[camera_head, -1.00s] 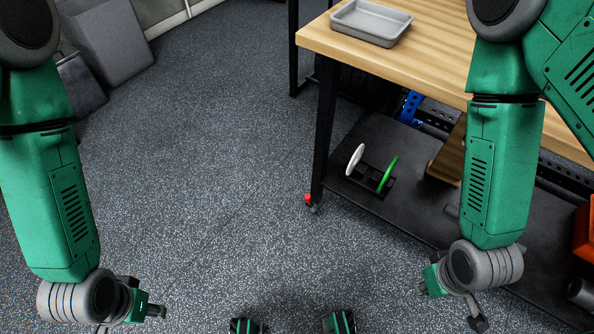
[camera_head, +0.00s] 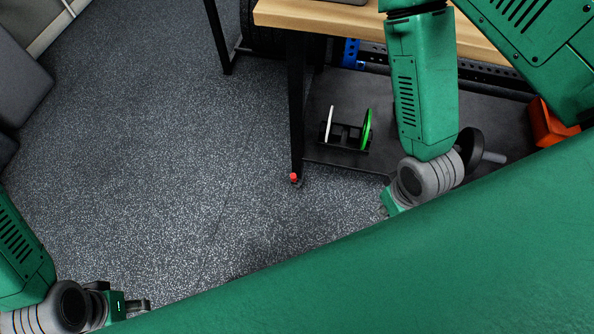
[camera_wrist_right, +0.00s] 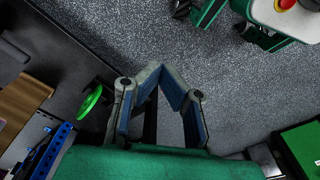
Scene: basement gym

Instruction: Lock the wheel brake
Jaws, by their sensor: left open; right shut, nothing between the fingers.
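The wheel brake (camera_head: 294,178) is a small red tab on the caster at the foot of the table's black front leg, in the middle of the head view. I cannot tell its position, up or down. My left gripper (camera_head: 140,305) is open and empty at the lower left, well away from the brake. In the head view my right gripper is mostly hidden behind a large green surface, right of and below the brake. In the right wrist view my right gripper (camera_wrist_right: 164,80) is shut and empty, its blue-padded fingers pointing toward the floor. The brake is not discernible there.
The wooden-topped table (camera_head: 290,14) stands at the upper right. Its black lower shelf (camera_head: 330,156) holds a rack with a white disc (camera_head: 329,124) and a green disc (camera_head: 367,129). A dumbbell (camera_head: 480,150) and an orange object (camera_head: 548,122) are farther right. The speckled floor left of the leg is clear.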

